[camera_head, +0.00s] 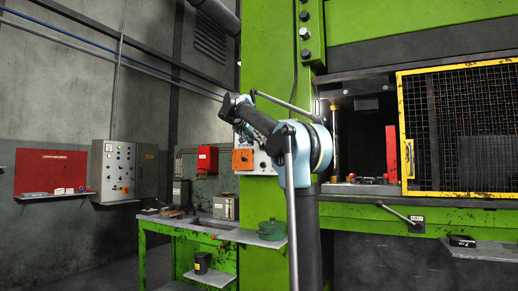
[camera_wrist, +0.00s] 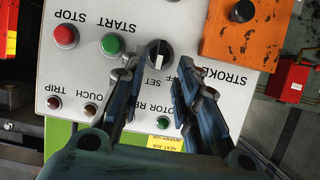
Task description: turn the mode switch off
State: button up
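The mode switch (camera_wrist: 159,53) is a round black knob with a pale mark pointing down in the wrist view. It sits on a light grey control panel (camera_wrist: 85,80) whose lettering appears upside down. The word SET and a partly covered word ending in FF are printed just below the knob. My gripper (camera_wrist: 159,66) is open, with one finger on each side of the knob. Gaps show between the fingers and the knob; depth to the panel is hard to tell. In the head view, my arm covers most of the panel, and the switch is hidden.
A red button (camera_wrist: 65,36) and a green button (camera_wrist: 111,44) are left of the knob. An orange plate (camera_wrist: 242,33) stands close on the right. In the head view, a green bench (camera_head: 188,236) stands below left, and a yellow mesh guard (camera_head: 405,130) is at right.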

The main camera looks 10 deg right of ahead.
aim_at(262, 146)
jog(key=x, duration=0.5)
jog(key=shift+w+d, duration=0.15)
jog(key=shift+w, duration=0.1)
jog(key=c, duration=0.7)
